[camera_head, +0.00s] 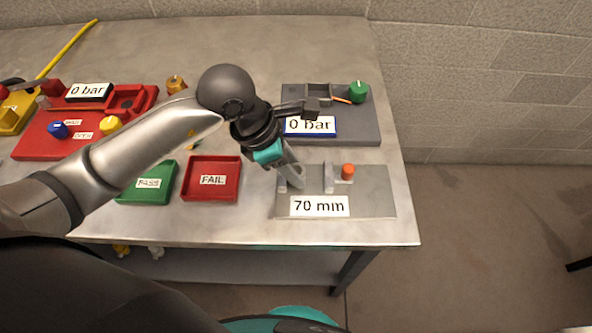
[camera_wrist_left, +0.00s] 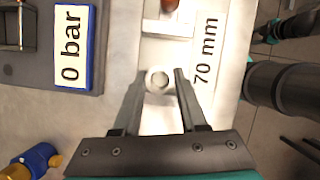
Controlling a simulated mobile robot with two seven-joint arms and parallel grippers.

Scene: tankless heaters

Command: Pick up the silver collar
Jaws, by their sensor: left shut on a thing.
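My left gripper (camera_head: 292,178) reaches down to the left part of the grey gauge plate (camera_head: 375,208) marked "70 mm". In the left wrist view the same gripper (camera_wrist_left: 159,78) is shut on the silver collar (camera_wrist_left: 159,81), a small round pale metal piece between the fingertips. In the head view the collar is mostly hidden by the fingers, and I cannot tell whether it touches the plate. My right gripper is not in view.
A dark grey fixture (camera_head: 365,130) with a "0 bar" display and a green knob (camera_head: 359,92) stands behind. An orange-red peg (camera_head: 348,171) is on the gauge plate. Green PASS (camera_head: 148,197) and red FAIL (camera_head: 212,195) trays lie left. A red station (camera_head: 35,148) is farther left.

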